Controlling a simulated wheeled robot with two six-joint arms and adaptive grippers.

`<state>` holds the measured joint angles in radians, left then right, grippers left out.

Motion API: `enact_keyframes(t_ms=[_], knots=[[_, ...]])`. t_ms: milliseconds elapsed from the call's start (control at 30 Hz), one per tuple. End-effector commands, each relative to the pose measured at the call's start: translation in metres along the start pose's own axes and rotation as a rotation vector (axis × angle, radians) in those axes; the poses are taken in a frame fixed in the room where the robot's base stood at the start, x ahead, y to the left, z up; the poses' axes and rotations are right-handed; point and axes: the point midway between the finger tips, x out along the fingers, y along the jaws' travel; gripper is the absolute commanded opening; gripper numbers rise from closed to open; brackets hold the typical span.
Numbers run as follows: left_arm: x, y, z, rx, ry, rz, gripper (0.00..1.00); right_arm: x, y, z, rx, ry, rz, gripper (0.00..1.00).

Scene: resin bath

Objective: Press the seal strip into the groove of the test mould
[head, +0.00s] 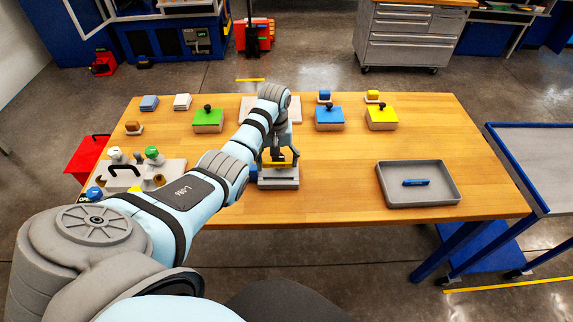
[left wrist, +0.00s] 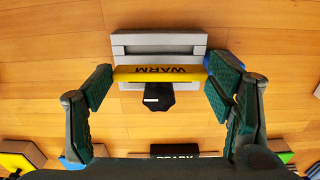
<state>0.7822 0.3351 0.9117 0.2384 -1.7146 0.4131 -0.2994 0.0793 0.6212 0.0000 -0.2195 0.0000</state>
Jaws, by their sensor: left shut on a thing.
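The grey test mould (head: 279,183) stands near the table's front edge, left of its middle. The left wrist view shows it (left wrist: 158,42) with a groove along it. A black knob-like part (left wrist: 158,97) shows beside the strip. A blue piece (head: 253,172) is at the mould's left side. My right gripper is out of view.
A grey tray (head: 385,180) with a blue bar (head: 416,183) stands at the right. Green (head: 208,121), blue (head: 329,118) and yellow (head: 382,118) knobbed blocks stand at the back. A grey fixture (head: 172,168) is at the left. The table between mould and tray is clear.

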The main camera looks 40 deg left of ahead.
Motion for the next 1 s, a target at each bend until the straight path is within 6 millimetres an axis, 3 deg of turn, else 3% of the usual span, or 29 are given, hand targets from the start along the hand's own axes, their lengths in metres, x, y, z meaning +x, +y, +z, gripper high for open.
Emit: enact_keyframes(t_ms=[67,233,400,800,833,933,1000], knots=[[0.021,-0.006,0.0,-0.01,0.002,0.0,0.55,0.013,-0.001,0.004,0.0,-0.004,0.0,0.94],[0.041,-0.008,0.0,-0.013,0.001,-0.001,0.55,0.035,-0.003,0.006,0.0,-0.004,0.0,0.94],[0.07,-0.008,0.0,-0.012,0.002,0.0,0.55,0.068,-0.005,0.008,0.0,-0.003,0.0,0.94],[0.068,-0.007,0.0,-0.011,0.0,-0.001,0.52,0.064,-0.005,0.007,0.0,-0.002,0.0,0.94],[0.068,-0.007,0.0,-0.011,0.0,-0.001,0.77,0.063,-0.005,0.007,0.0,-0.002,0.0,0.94],[0.068,-0.007,0.0,-0.011,0.001,-0.001,0.93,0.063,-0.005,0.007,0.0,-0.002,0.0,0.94],[0.068,-0.007,0.0,-0.011,0.001,-0.001,0.94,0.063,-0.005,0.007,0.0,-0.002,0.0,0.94]])
